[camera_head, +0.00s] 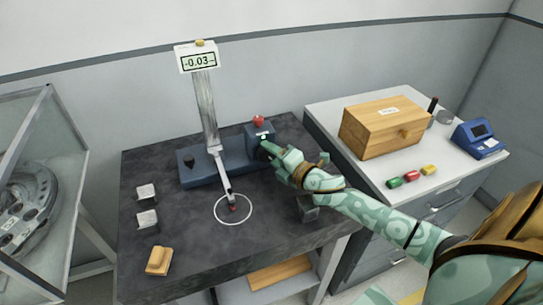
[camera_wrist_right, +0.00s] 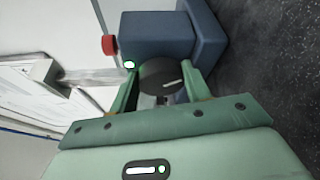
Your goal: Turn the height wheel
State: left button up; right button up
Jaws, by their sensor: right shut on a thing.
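The height gauge stands on the dark table with a blue base (camera_head: 212,168), an upright column (camera_head: 205,110) and a display (camera_head: 198,62) reading -0.03. The height wheel (camera_wrist_right: 162,78) is a dark round knob with a pale mark, on the face of the blue housing. My right gripper (camera_head: 268,152) reaches in from the right and is shut on the wheel, one finger on each side in the right wrist view. In the head view the gripper mostly hides the wheel. The gauge's jointed probe arm (camera_head: 224,180) hangs down to a red tip inside a white circle. My left gripper is not in view.
A red button (camera_head: 258,120) tops the housing, near a lit green light (camera_wrist_right: 129,65). Two metal blocks (camera_head: 147,219) and a wooden block (camera_head: 159,261) lie on the table's left. A wooden box (camera_head: 383,128) and a blue device (camera_head: 478,138) stand on the right cabinet.

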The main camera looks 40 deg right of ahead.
dwell(0.4)
jog(key=o, duration=1)
